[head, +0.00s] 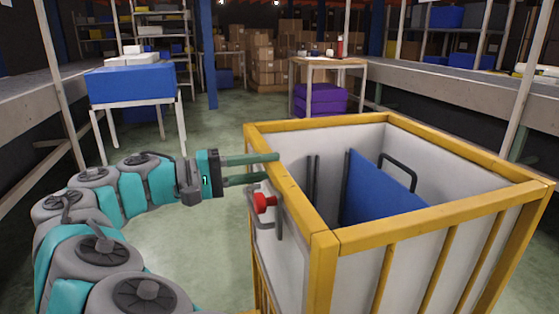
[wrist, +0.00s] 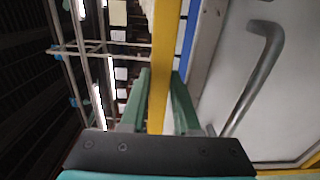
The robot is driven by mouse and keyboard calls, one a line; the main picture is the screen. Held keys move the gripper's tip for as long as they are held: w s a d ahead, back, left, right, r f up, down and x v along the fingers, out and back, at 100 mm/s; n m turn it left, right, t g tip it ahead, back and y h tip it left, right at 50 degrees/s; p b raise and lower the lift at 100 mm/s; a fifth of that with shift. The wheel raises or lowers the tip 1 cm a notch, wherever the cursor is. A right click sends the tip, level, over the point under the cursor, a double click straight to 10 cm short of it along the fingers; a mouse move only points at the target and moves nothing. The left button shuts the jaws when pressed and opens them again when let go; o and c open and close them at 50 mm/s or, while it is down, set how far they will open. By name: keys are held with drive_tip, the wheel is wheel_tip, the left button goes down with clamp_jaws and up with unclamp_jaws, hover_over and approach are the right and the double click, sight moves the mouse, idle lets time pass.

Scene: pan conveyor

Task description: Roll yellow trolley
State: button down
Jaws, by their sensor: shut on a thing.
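The yellow trolley (head: 440,222) stands at the right front, a deep box with a yellow frame and pale grey walls. My gripper (head: 268,168) reaches in from the left at its left top rail. In the wrist view my gripper (wrist: 160,90) has one green finger on each side of the yellow rail (wrist: 162,50) and is shut on it. Just below the fingers, a red knob (head: 264,202) and a grey bar sit on the trolley's left side. Inside the trolley are a blue panel (head: 375,188) and dark handles. The trolley's base and wheels are out of view.
A white-legged table with a blue bin (head: 130,82) stands at the back left. A wooden-topped table (head: 328,62) with purple crates (head: 320,100) stands behind the trolley. Long grey conveyors (head: 455,92) run along both sides.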

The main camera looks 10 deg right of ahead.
drive_tip(key=shift+s+a+f, duration=0.1)
drive_tip(key=shift+a, duration=1.1)
drive_tip(key=c, duration=0.9)
unclamp_jaws()
drive_tip(key=shift+a, duration=0.1)
